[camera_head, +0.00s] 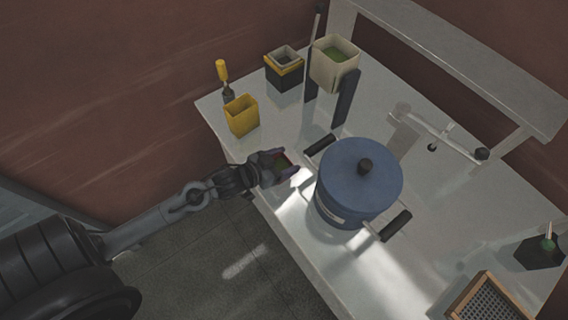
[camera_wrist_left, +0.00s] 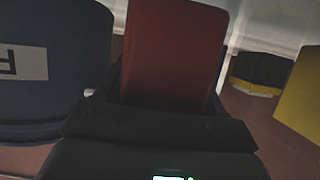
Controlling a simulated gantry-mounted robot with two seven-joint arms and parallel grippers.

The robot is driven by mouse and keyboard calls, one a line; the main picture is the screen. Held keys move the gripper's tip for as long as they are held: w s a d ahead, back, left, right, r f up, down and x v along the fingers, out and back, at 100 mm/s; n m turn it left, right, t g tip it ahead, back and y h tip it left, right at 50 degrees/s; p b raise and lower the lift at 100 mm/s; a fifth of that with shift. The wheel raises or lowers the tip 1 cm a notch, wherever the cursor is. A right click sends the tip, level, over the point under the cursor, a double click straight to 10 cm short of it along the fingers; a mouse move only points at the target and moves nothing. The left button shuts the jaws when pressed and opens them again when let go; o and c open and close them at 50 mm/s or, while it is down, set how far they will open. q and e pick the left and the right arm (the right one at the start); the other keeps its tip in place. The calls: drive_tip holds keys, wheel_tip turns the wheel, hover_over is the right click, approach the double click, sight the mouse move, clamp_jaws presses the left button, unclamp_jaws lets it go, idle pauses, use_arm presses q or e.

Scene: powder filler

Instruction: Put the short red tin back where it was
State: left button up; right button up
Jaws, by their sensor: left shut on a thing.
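The short red tin (camera_head: 282,160) is between the fingers of my left gripper (camera_head: 280,169), just left of the blue pot, near the table's left front edge. Only a small part of the tin and its dark greenish top show in the head view. In the left wrist view the red tin (camera_wrist_left: 175,48) fills the middle, between the fingers. My left gripper is shut on it. I cannot tell whether the tin touches the table. My right gripper is not in view.
The lidded blue pot (camera_head: 352,186) stands close right of the gripper; it also shows in the wrist view (camera_wrist_left: 55,95). A yellow tin (camera_head: 241,115), a black-and-yellow tin (camera_head: 284,76) and a cream container (camera_head: 334,64) stand farther back. Bare table (camera_head: 290,125) lies between them.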

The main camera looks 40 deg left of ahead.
use_arm(q)
drive_tip(key=shift+f, duration=0.8)
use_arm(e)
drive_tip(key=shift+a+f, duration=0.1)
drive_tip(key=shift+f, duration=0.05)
use_arm(q)
drive_tip(key=shift+f, duration=0.15)
drive_tip(key=o, duration=1.2)
drive_tip(key=shift+o, duration=0.2)
